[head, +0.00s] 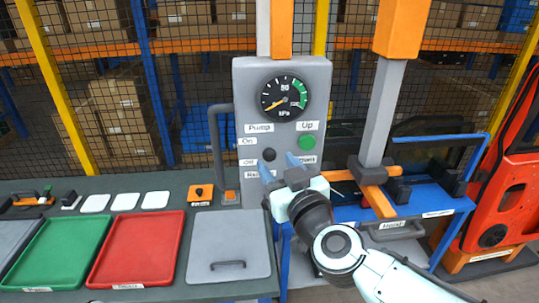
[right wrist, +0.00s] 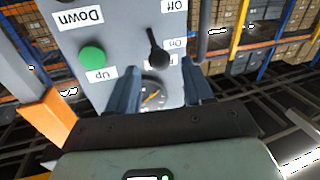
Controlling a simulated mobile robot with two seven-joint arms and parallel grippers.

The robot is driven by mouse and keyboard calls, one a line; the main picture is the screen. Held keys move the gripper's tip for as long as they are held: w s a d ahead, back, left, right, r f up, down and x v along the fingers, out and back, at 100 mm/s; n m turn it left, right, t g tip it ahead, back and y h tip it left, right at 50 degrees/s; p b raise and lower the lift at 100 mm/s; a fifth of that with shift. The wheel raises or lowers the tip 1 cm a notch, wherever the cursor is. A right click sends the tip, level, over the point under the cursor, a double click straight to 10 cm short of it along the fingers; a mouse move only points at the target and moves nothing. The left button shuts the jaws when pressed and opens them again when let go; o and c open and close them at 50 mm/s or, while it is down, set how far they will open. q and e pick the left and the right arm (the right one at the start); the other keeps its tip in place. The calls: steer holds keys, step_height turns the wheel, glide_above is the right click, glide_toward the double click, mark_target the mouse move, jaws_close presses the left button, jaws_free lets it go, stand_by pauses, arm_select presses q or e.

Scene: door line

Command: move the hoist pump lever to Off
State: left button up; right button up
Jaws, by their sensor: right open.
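The grey control panel (head: 318,105) stands upright, with a black pump lever (head: 269,154) right of the On and Off labels. In the right wrist view, which sees the panel upside down, the lever (right wrist: 157,52) ends in a round knob on the On label side. My right gripper (head: 281,166) is open and empty in front of the panel's lower part. In the right wrist view its two blue fingers (right wrist: 163,72) stand either side of the lever's line, apart from it. One finger partly hides the Down label in the head view. My left gripper is out of view.
A pressure gauge (head: 286,97) and a green Up button (head: 307,142) are on the panel. A grey pipe (head: 216,150) stands just left of it. The bench holds a red tray (head: 136,248) and a green tray (head: 54,251). An orange-and-grey hoist post (head: 388,100) stands right.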

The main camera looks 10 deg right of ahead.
mark_target(272, 158)
steer(key=x, duration=0.5)
jaws_close()
